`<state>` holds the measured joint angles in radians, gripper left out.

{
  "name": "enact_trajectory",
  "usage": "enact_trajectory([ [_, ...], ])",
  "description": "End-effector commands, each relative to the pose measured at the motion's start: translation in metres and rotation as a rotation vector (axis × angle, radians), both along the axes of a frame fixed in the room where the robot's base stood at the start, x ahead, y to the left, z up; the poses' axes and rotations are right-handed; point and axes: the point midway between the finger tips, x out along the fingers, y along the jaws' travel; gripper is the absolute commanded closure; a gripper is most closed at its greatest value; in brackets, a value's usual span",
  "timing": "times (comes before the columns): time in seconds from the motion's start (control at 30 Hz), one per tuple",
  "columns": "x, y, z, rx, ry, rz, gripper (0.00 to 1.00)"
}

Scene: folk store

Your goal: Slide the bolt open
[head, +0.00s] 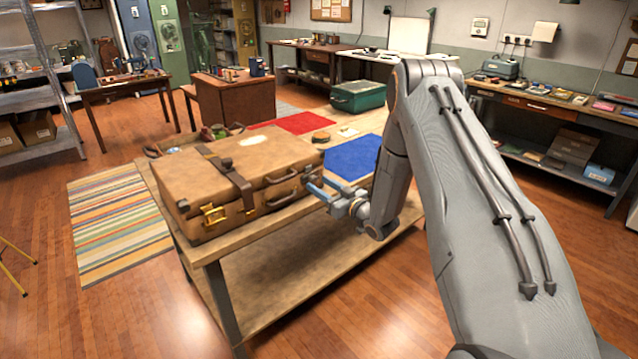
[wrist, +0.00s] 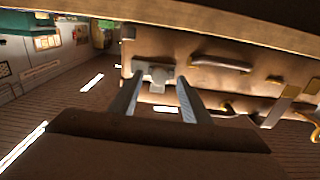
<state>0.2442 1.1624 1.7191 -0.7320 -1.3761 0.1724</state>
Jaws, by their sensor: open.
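A brown leather suitcase (head: 262,160) lies on a wooden bench, and its front fills much of the wrist view (wrist: 190,47). A small grey metal bolt (wrist: 155,71) is on that front, beside a carrying handle (wrist: 220,63). My gripper (head: 316,189) is at the suitcase's front right corner in the head view. In the wrist view my gripper (wrist: 158,82) is open, with one finger to each side of the bolt. I cannot tell whether the fingers touch it. In the head view the bolt is hard to make out behind the gripper.
The suitcase has brass latches (head: 213,215) and a strap with a buckle (head: 226,162). The wooden bench (head: 235,255) has a lower shelf and bare top along its front edge.

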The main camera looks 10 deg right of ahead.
Motion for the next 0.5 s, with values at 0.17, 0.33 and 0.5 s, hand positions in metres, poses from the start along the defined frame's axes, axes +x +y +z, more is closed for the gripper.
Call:
enact_trajectory([
  [0.17, 0.0107, 0.006, 0.0004, 0.0, 0.0, 0.001, 0.57],
  [0.33, 0.0127, 0.0064, 0.0, 0.0, 0.0, 0.0, 0.57],
  [0.5, 0.0125, 0.0064, -0.0001, 0.0, 0.0, -0.001, 0.67],
])
